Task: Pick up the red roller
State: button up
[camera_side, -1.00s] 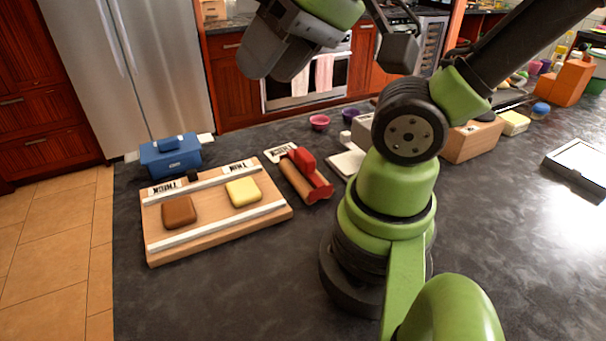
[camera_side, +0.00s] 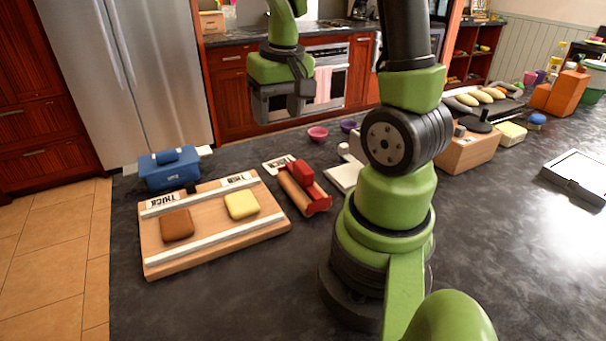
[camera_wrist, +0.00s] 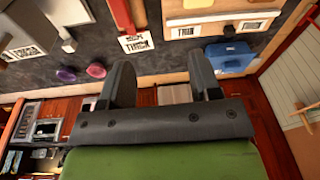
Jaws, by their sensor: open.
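The red roller (camera_side: 304,179) lies on the dark counter, right of the wooden board, with a red block-like handle and a brown cylinder. Its red end faces the front. In the wrist view only part of it seems to show at the top edge, above a printed card (camera_wrist: 136,43). My gripper (camera_side: 283,108) is open and empty, raised well above the counter and behind the roller in the side view. Its two fingers (camera_wrist: 162,75) stand apart in the wrist view with nothing between them.
The wooden board (camera_side: 215,247) holds a brown block (camera_side: 177,225) and a yellow block (camera_side: 241,205).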

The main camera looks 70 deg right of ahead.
jog(key=m+g, duration=0.1)
send_over(303, 165)
jog(key=shift+y, duration=0.4)
jog(key=f, duration=0.5)
jog(key=shift+w+a+f, duration=0.25)
jog(key=shift+w+a, duration=0.15)
jog(key=shift+g, duration=0.3)
jog(key=f, duration=0.4)
jog(key=shift+s+d+f, duration=0.1)
jog(key=shift+s+d, duration=0.05)
jog(key=shift+s, duration=0.05)
jog(key=shift+s+d+f, duration=0.1)
jog(key=shift+s+f, duration=0.05)
jog(key=shift+f, duration=1.4)
jog(key=shift+s+d+f, duration=0.1)
jog(key=shift+f, duration=1.45)
jog(key=c, duration=1)
jog(key=shift+r, duration=0.1)
